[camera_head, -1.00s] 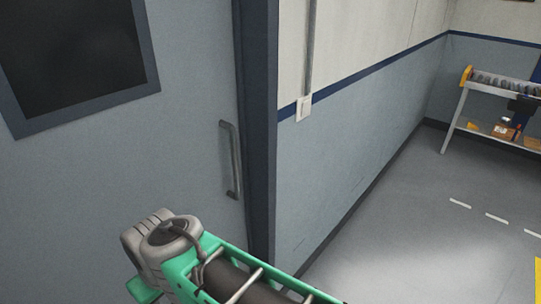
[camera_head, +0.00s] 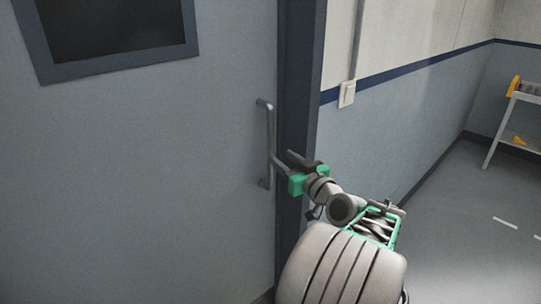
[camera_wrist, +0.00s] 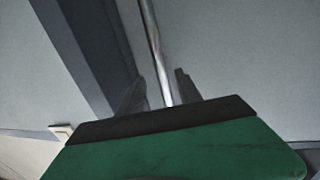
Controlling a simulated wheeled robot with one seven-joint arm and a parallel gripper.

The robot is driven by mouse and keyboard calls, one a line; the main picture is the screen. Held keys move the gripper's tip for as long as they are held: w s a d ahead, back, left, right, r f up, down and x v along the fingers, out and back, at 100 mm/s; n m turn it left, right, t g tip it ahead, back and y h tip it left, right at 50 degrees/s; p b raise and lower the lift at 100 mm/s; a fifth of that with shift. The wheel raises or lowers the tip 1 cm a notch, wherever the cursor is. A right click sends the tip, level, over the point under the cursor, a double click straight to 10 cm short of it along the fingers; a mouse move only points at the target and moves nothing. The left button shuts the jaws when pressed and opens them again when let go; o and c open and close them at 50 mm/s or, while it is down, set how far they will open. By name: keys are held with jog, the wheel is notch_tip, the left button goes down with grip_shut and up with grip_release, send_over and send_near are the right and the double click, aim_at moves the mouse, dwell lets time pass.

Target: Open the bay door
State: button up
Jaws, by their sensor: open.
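The bay door (camera_head: 130,170) is a grey-blue panel with a dark window (camera_head: 115,22). It looks shut against its dark frame (camera_head: 300,75). Its upright metal bar handle (camera_head: 269,130) is near the door's right edge. My gripper (camera_head: 281,158) is open at the lower half of the handle. In the wrist view the handle (camera_wrist: 152,40) runs down between the two fingers of my gripper (camera_wrist: 160,84), with a gap visible on the right finger's side. I cannot tell whether either finger touches the bar. The handle's lower end is partly hidden by the gripper body in the wrist view.
A wall with a blue stripe and a white switch (camera_head: 347,94) stands right of the frame. A shelf rack (camera_head: 520,115) is at the far right. The floor (camera_head: 470,225) between them is clear.

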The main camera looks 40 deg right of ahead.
aim_at(272, 151)
jog(key=w, duration=0.4)
jog(key=w+d+p, duration=0.1)
jog(key=w, duration=0.1)
jog(key=shift+w, duration=0.35)
grip_shut()
dwell(0.9)
